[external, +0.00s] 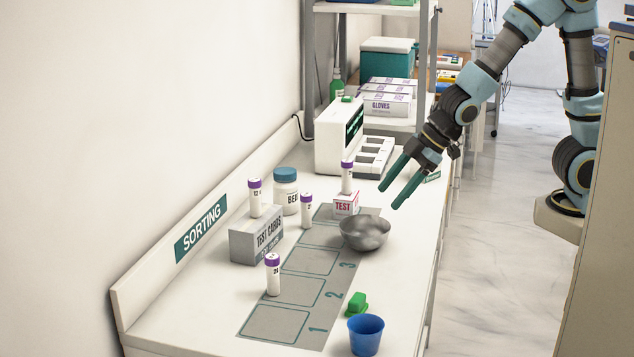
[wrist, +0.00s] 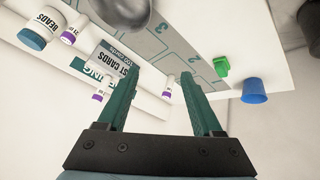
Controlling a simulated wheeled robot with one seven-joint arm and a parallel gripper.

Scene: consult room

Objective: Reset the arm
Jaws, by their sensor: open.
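My gripper (external: 397,184) is open and empty, with two green fingers. In the external view it hangs above the right edge of the white counter, to the right of and above the metal bowl (external: 365,232). In the wrist view the open fingers (wrist: 163,80) reach into the picture with nothing between their tips. My arm comes down from the upper right, bent at the elbow.
The sorting mat (external: 276,323) carries a purple-capped tube (external: 273,277). Another tube (external: 254,200) stands on the TEST CARDS box (external: 257,238), one (external: 347,178) on the TEST box (external: 345,205). A bead jar (external: 286,195), green block (external: 357,304) and blue cup (external: 366,335) are nearby.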

